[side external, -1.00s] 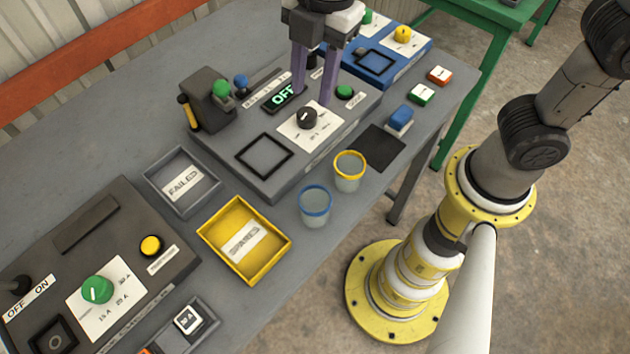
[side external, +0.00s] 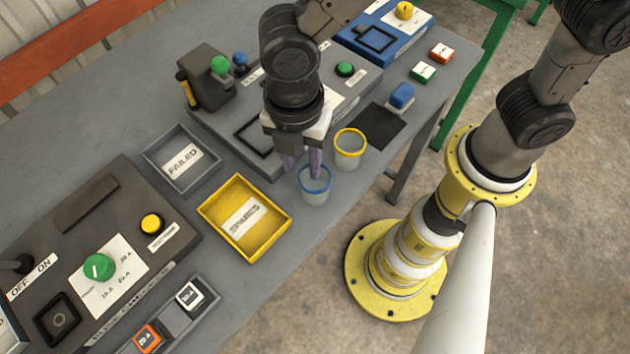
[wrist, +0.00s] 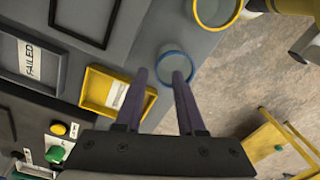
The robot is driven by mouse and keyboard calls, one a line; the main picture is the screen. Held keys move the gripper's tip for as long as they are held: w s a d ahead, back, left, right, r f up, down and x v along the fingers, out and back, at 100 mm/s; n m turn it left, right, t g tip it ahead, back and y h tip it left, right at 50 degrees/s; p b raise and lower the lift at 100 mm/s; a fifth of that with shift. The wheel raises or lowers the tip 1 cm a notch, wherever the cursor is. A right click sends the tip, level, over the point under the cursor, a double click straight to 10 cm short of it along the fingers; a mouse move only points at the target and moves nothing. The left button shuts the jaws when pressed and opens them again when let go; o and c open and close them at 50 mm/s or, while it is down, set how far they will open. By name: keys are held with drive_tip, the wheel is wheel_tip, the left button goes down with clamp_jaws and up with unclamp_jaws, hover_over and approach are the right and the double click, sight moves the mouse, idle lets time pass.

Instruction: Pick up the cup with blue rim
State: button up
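The cup with blue rim (side external: 315,188) stands upright on the grey table near its front edge, beside the yellow tray. My gripper (side external: 302,168) is over this cup, its purple fingers pointing down and partly covering the far side of the rim. In the wrist view the blue-rimmed cup (wrist: 172,70) shows beyond and between the two fingertips of my gripper (wrist: 160,76), which are spread apart. Nothing is held. Whether a finger touches or dips inside the rim cannot be told.
A yellow-rimmed cup (side external: 349,149) stands close by at the upper right. A yellow tray (side external: 213,218) lies to the left and a grey FAILED tray (side external: 152,167) behind it. A control panel (side external: 222,128) rises behind the gripper. The table's front edge is near the cups.

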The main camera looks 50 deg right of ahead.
sight(302, 178)
wheel_tip(302, 178, down, 5)
drive_tip(key=shift+w+f, duration=0.1)
idle(0.3)
clamp_jaws()
